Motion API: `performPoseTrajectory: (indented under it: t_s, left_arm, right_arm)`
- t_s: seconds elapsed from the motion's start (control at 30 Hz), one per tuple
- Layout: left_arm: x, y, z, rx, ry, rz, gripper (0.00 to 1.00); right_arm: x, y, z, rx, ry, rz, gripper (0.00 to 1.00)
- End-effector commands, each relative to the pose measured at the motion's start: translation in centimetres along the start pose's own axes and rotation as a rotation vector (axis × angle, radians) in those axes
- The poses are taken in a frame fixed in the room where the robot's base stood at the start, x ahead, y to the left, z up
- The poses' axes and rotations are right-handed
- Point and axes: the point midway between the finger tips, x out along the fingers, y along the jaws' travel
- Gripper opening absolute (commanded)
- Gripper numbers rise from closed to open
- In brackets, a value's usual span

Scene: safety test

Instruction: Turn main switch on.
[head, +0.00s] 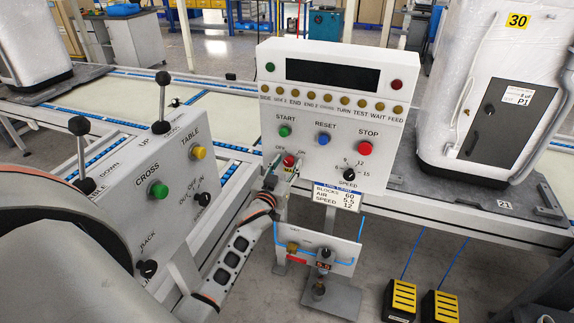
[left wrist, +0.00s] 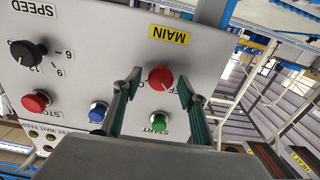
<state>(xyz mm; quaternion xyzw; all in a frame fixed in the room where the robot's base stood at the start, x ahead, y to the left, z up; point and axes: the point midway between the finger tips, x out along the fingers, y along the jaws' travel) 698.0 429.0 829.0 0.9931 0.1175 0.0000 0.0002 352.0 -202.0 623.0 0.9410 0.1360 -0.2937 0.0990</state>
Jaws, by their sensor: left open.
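The main switch is a red rotary knob (head: 289,160) at the lower left of the white upright control panel (head: 335,105), with a yellow MAIN label below it. In the upside-down left wrist view, the red knob (left wrist: 161,78) and yellow MAIN label (left wrist: 169,35) show clearly. My left gripper (head: 277,172) is open at the panel's lower left. In the wrist view its fingers (left wrist: 159,80) stand on either side of the knob, with visible gaps. I cannot tell which setting the knob points to. My right gripper is not in view.
Green START (head: 284,132), blue RESET (head: 323,140) and red STOP (head: 365,149) buttons sit above the switch, with a black SPEED knob (head: 349,174) to its right. A grey lever panel (head: 150,180) stands at left. Yellow pedals (head: 440,305) lie on the floor.

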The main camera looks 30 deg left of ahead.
Motion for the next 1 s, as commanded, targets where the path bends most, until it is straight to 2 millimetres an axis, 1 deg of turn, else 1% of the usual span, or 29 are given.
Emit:
performPoseTrajectory:
  t_s: [0.03,0.07,0.1,0.17,0.37,0.57,0.77,1.0]
  left_arm:
    - [-0.01,-0.01,0.0,0.0,0.0,0.0,0.36]
    - [-0.02,-0.01,0.0,0.0,0.0,0.0,0.29]
    - [-0.02,-0.01,0.01,0.0,0.0,0.0,0.18]
    - [-0.03,-0.01,0.01,0.0,0.0,0.0,0.04]
    - [-0.04,0.0,0.02,0.003,0.0,0.0,0.04]
    - [-0.04,0.02,0.0,0.046,0.0,0.0,0.04]
    - [-0.03,0.06,-0.02,0.161,0.0,0.0,0.04]
    - [-0.03,0.13,0.04,0.375,-0.001,0.0,0.04]
  right_arm:
    - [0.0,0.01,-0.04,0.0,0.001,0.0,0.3]
    - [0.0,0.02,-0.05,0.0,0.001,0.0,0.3]
    - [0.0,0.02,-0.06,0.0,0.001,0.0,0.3]
    - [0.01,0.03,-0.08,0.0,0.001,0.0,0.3]
    - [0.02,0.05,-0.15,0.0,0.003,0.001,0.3]
    - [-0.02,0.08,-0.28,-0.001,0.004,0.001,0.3]
    - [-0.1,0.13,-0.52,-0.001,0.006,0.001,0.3]
    - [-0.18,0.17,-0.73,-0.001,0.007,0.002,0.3]
